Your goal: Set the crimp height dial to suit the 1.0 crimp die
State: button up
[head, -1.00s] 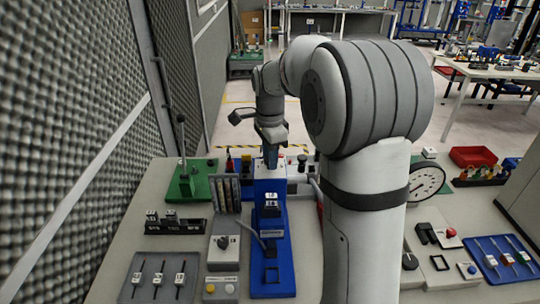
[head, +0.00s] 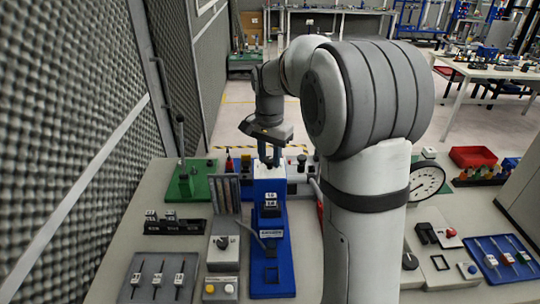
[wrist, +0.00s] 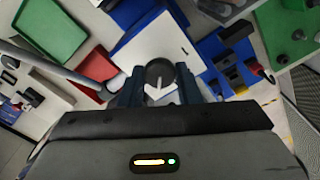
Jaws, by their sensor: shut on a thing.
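The blue crimp press (head: 269,245) stands upright on the bench, with a pale top block (head: 268,172). A dark block with white labels (head: 270,203), seemingly the crimp die, sits in the press; its label is too small to read surely. My gripper (head: 269,160) points down over the top block. In the wrist view the round grey crimp height dial (wrist: 160,73) sits between the fingers of my gripper (wrist: 160,90), which are shut on it. A pale pointer shows on the dial; its scale is not readable.
A black rack (head: 175,227) holding small labelled blocks stands left of the press. A grey box with a knob (head: 222,243) and a box with buttons (head: 221,289) stand close beside the press. A green fixture (head: 187,182) is behind left. My arm covers the bench to the right.

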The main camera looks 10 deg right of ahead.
aim_at(269, 159)
jog(key=shift+n, duration=0.4)
jog(key=o, duration=1)
notch_tip(269, 159, up, 7)
jog(key=shift+f+b, duration=0.1)
jog(key=shift+b, duration=0.3)
jog(key=shift+r, duration=0.55)
